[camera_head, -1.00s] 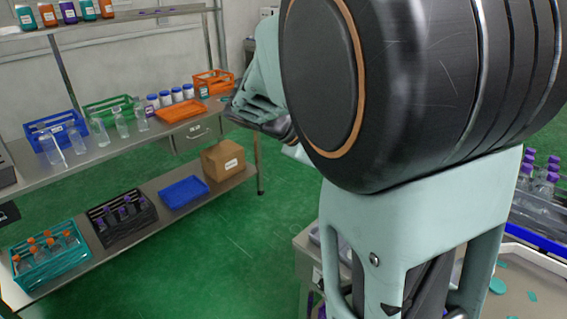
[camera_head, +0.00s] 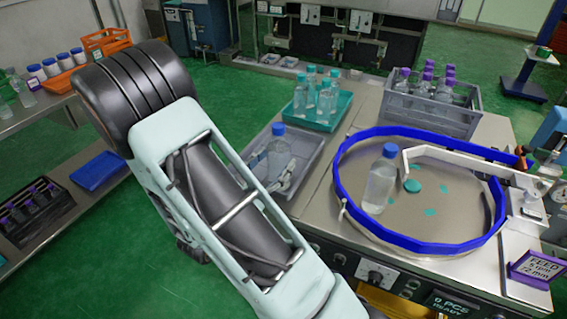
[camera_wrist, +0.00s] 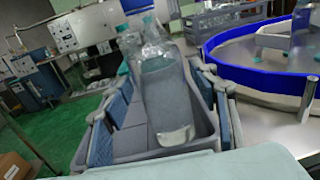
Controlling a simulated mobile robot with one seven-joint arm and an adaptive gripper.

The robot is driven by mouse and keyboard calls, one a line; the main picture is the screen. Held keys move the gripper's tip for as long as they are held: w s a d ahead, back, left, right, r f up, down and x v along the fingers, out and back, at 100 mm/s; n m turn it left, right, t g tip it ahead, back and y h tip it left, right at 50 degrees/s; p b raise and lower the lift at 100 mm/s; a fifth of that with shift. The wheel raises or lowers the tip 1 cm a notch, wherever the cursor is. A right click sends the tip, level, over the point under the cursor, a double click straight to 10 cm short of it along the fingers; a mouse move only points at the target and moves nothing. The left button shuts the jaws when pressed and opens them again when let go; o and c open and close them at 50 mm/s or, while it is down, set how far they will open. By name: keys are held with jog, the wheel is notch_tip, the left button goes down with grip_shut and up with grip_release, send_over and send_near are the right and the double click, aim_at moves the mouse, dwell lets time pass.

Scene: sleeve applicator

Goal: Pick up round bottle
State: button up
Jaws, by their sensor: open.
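A clear bottle with a blue cap (camera_head: 278,150) stands in a grey tray (camera_head: 258,146) on the bench. In the wrist view, a clear, partly filled bottle (camera_wrist: 168,100) stands in front of me in the grey tray (camera_wrist: 190,148), appearing slightly tilted. My gripper (camera_wrist: 163,82) is open, with one finger on each side of that bottle in the picture. I cannot tell whether either finger touches it. In the head view, my arm hides most of the gripper and the tray's near side. Another blue-capped bottle (camera_head: 380,182) stands on the blue-rimmed round table.
A teal tray (camera_head: 298,122) of teal-capped bottles stands behind the grey tray. The blue rim (camera_head: 420,246) lies to the right, with a white guide arm (camera_head: 460,158) across it. A grey crate (camera_head: 458,122) of purple-capped bottles stands behind. Shelves are at the left.

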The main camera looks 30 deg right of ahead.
jog(key=x, duration=0.8)
jog(key=shift+r+p, duration=0.25)
jog(key=shift+p, duration=0.15)
jog(key=shift+w+r, duration=0.1)
jog(key=shift+w, duration=0.05)
grip_shut()
